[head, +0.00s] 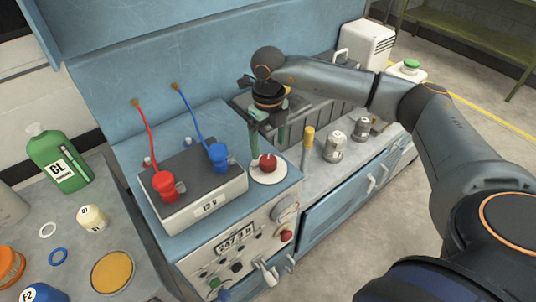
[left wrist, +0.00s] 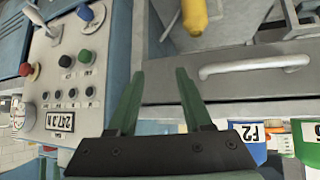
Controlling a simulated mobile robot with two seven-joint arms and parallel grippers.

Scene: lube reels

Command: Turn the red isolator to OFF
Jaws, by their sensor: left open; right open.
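The red isolator (head: 267,163) is a red knob on a round pale plate, on the blue top beside the battery box. Its pointer and plate lettering are too small to read. My right gripper (head: 268,150) points down from above, its green fingers open on either side of the knob, with nothing held. I cannot tell whether the fingertips touch the knob or plate. The isolator is not visible in the left wrist view. My left gripper (left wrist: 160,73) is open and empty there, near the front control panel (left wrist: 78,85). It does not show in the head view.
The 12 V box (head: 190,210), with red (head: 164,186) and blue (head: 218,154) cable clamps, stands close left of the isolator. A yellow-topped lever (head: 308,138) and grey caps (head: 337,145) are at right. Bottles stand on the left bench.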

